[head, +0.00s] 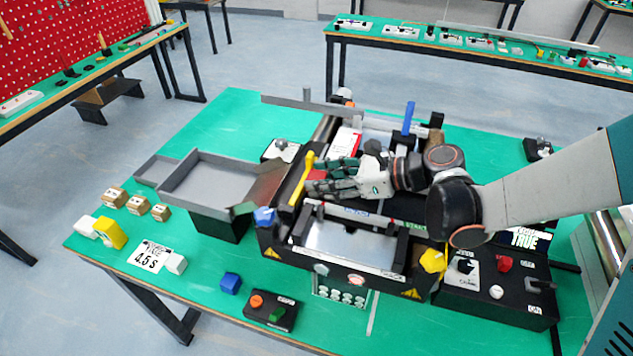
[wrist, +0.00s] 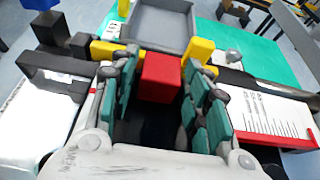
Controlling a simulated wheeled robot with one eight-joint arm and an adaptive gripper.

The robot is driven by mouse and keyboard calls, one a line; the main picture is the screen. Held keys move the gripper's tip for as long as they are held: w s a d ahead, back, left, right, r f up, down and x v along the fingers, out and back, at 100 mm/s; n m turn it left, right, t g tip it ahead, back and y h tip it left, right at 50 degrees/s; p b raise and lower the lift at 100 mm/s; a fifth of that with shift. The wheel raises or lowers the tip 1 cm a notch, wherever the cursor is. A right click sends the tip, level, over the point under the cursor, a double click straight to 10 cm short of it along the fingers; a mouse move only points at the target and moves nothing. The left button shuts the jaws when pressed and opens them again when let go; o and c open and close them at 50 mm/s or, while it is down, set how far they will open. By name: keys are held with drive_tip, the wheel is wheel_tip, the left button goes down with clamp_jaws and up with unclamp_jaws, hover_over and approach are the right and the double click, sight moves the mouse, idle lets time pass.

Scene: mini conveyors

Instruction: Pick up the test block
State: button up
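A red block (wrist: 160,78) sits ahead of my gripper in the wrist view, between the two fingers; which block is the test block is not marked. My gripper (wrist: 161,100) is open, with one green-padded finger on each side of the block and small gaps beside it. The block's lower part is hidden in the dark space between the fingers. In the head view my gripper (head: 325,178) reaches left over the mini conveyor unit, near the yellow bar (head: 301,179). There the block is mostly hidden by the fingers.
A grey tray (head: 213,184) lies left of the conveyor. A blue cube (head: 230,283), a white cube (head: 176,263) and several wooden cubes stand on the green table (head: 240,120). A blue upright lever (head: 408,118) rises behind my gripper. A control box (head: 498,290) stands at the right.

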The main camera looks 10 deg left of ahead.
drive_tip(key=c, duration=0.8)
drive_tip(key=shift+r, duration=0.1)
drive_tip(key=shift+c, duration=0.2)
